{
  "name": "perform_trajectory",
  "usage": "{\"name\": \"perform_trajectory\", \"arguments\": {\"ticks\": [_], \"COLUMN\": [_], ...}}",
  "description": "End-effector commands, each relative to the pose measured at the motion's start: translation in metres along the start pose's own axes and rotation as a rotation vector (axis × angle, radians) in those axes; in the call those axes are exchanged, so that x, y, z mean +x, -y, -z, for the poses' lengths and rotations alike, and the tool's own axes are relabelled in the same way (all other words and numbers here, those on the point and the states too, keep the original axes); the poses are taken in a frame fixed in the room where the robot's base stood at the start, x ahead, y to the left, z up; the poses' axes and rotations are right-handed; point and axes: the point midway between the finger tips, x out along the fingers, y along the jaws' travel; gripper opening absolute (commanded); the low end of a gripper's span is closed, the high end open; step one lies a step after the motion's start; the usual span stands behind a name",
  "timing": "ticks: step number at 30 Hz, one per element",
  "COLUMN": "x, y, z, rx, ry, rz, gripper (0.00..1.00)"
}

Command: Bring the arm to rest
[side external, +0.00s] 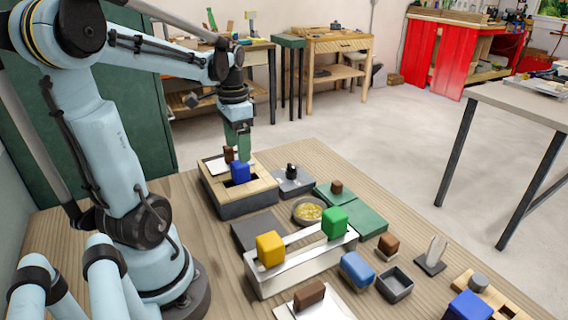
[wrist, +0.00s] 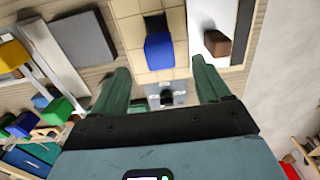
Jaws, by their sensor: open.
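My gripper (side external: 238,140) is above the far-left box with a wooden tiled top in the side view. It is open and empty. In the wrist view its two green fingers (wrist: 162,82) stand wide apart, with a blue block (wrist: 159,53) seen beyond and between them. The blue block (side external: 240,172) sits at the dark opening in the box top (side external: 262,187). A brown block (side external: 228,154) on a white plate is beside it, and it also shows in the wrist view (wrist: 217,44).
A white rack (side external: 300,273) holds a yellow block (side external: 270,249) and a green block (side external: 335,222). A bowl of yellow bits (side external: 308,211), green mats (side external: 364,222), a grey tray (side external: 395,285) and several blocks crowd the table. The air above the table's right side is clear.

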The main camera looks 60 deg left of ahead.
Motion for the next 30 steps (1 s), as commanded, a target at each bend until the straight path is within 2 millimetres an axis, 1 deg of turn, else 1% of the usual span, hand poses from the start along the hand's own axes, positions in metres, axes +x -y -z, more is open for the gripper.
{"name": "perform_trajectory", "arguments": {"ticks": [3,9,13,17,20,23,27,30], "x": [-0.019,-0.044,-0.054,-0.057,-0.053,-0.044,-0.029,-0.018], "y": [0.000,0.000,0.000,-0.005,-0.022,-0.053,-0.109,-0.146], "z": [0.000,0.000,0.000,0.002,0.012,0.027,0.046,0.052], "rx": [0.000,0.000,0.000,0.003,0.009,0.016,0.018,0.017], "ry": [0.000,0.000,0.000,-0.009,-0.046,-0.128,-0.293,-0.411], "rz": [0.000,0.000,0.000,0.007,0.036,0.078,0.110,0.096], "gripper": [0.76,0.76,0.76,0.76,0.76,0.76,0.76,0.76]}}
